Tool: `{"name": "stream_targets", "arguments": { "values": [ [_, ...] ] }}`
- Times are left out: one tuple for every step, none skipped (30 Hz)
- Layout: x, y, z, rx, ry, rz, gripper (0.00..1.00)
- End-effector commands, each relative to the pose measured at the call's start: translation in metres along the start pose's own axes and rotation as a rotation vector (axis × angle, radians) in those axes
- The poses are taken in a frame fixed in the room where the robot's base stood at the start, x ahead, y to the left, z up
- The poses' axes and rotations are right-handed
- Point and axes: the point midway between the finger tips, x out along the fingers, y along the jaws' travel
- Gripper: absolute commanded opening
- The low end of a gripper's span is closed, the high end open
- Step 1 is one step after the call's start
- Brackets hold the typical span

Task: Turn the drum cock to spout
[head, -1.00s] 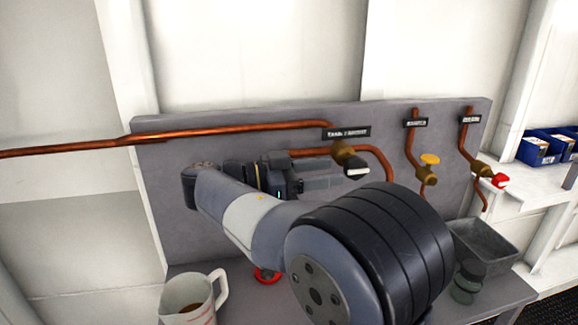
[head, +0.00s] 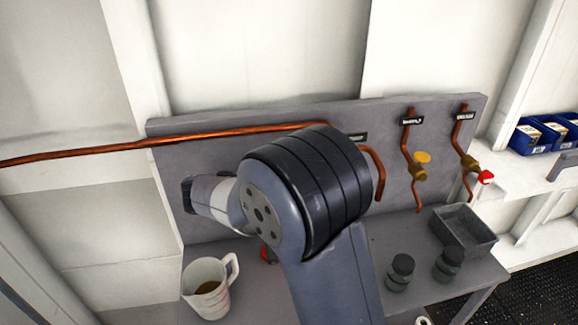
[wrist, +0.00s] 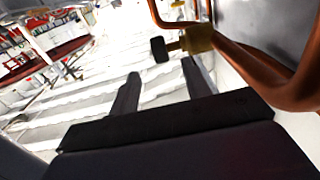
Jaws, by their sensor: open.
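In the wrist view, a brass cock (wrist: 198,39) sits on a copper pipe and its black handle (wrist: 160,49) points left. My gripper (wrist: 160,68) is open and empty. The black handle shows just beyond the fingertips, between them in the picture, and I see no contact. In the head view my arm hides this cock and my gripper. A bent copper pipe (head: 379,172) comes out to the right of my arm beside a small label too blurred to read. A jug (head: 205,287) of brown liquid stands on the bench at lower left.
Right on the grey panel (head: 215,165) are a yellow-handled cock (head: 420,165) and a red-handled cock (head: 472,165). Two dark jars (head: 400,272) and a grey tray (head: 465,235) stand on the bench. A red part (head: 266,255) shows beside my arm. Blue bins (head: 545,135) sit far right.

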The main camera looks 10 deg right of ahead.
Motion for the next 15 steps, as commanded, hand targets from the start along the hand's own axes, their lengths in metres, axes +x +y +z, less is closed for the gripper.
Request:
{"name": "stream_targets", "arguments": {
  "values": [
    [-0.002, 0.000, -0.006, -0.004, 0.001, -0.001, 0.45],
    [-0.004, 0.000, -0.006, -0.004, 0.001, -0.001, 0.45],
    [-0.005, 0.000, -0.006, -0.004, 0.002, -0.001, 0.45],
    [-0.007, 0.001, -0.006, -0.004, 0.002, -0.001, 0.45],
    [-0.008, 0.001, -0.007, -0.003, 0.002, -0.001, 0.45],
    [-0.009, 0.001, -0.007, -0.003, 0.003, 0.000, 0.45],
    [-0.011, 0.002, -0.006, -0.004, 0.003, 0.000, 0.45],
    [-0.012, 0.002, -0.007, -0.003, 0.003, 0.001, 0.45],
    [-0.015, 0.001, -0.007, -0.003, 0.003, 0.000, 0.45],
    [-0.017, 0.001, -0.006, -0.003, 0.003, 0.000, 0.45],
    [-0.019, 0.001, -0.006, -0.003, 0.003, 0.000, 0.45],
    [-0.021, 0.001, -0.006, -0.003, 0.002, 0.000, 0.45],
    [-0.023, 0.001, -0.006, -0.003, 0.002, 0.000, 0.45],
    [-0.025, 0.001, -0.005, -0.003, 0.002, 0.000, 0.45],
    [-0.027, 0.001, -0.005, -0.002, 0.002, 0.000, 0.45]
  ]
}}
